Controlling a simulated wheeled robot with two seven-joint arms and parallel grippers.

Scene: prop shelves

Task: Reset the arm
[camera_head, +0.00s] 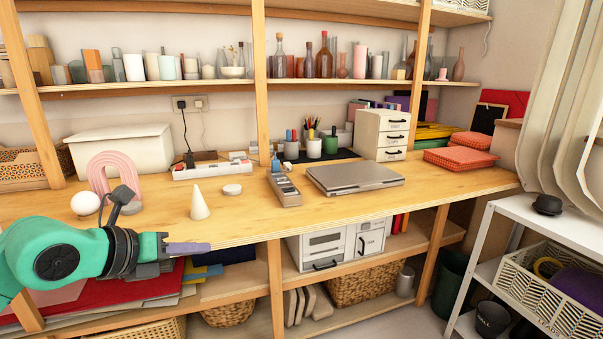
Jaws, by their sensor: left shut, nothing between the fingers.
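My left arm is green and comes in from the left. My left gripper (188,248) points to the right, in front of the wooden worktop's (330,212) front edge. Its fingers are together and hold nothing. It appears in front of the lower shelf with folded cloths, and I cannot tell its exact distance from the edge. My right gripper and arm are not in view.
A white cone (199,204), white egg (85,203), pink arch (108,172), grey organiser (285,189) and closed laptop (353,177) stand on the worktop. A white rack (560,226) is at right. The worktop's front middle is clear.

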